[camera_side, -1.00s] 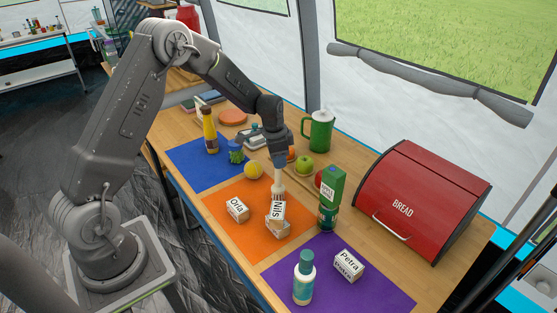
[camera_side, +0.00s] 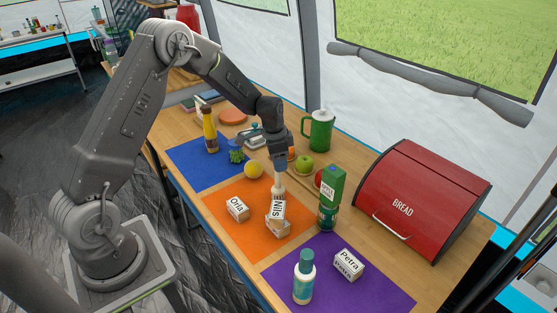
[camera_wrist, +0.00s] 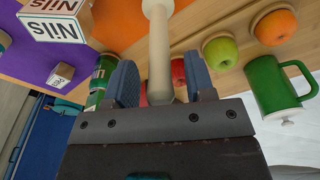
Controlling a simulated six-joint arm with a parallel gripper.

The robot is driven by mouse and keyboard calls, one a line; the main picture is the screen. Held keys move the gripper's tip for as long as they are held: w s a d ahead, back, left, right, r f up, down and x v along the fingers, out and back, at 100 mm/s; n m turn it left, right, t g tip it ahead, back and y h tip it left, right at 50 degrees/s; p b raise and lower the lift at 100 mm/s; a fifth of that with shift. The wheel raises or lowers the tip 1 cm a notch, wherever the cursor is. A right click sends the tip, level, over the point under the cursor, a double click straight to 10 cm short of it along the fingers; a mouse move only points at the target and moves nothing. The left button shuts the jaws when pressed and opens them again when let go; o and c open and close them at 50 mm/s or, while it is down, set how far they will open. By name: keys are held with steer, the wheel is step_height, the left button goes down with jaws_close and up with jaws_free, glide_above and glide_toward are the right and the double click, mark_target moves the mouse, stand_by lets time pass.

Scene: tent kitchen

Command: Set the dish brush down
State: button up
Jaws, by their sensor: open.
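The dish brush, as far as I can tell, is the pale cream-handled thing (camera_side: 278,187) below my gripper in the side view. It stands roughly upright over the orange mat (camera_side: 237,196), behind the white Nils block (camera_side: 277,211); its lower end is hidden there. My gripper (camera_side: 280,163) is open and points down at the top of the handle. In the wrist view, the pale handle (camera_wrist: 158,40) runs between the two blue fingers of my gripper (camera_wrist: 161,84). Whether either finger touches it, I cannot tell.
A green bottle (camera_side: 329,201) stands close right of the brush, near a green apple (camera_side: 304,164) and green mug (camera_side: 319,131). The Orla block (camera_side: 237,208) is left on the orange mat. A purple mat (camera_side: 325,282) holds a Petra block (camera_side: 349,264) and bottle (camera_side: 303,277).

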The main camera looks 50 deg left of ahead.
steer(key=s+d+r+n, duration=0.1)
steer(key=s+d+r, duration=0.15)
steer(key=r, duration=0.65)
steer(key=s+d+r, duration=0.1)
steer(key=s+r, duration=0.2)
steer(key=r, duration=0.6)
steer(key=s+d+r+n+t, duration=0.2)
steer(key=s+d, duration=0.3)
steer(key=s, duration=0.6)
steer(key=s+d+r+n+t, duration=0.2)
steer(key=s+d+r, duration=0.2)
steer(key=s, duration=0.7)
steer(key=shift+s+d+y, duration=0.15)
steer(key=shift+d+y, duration=0.15)
steer(key=shift+d, duration=0.35)
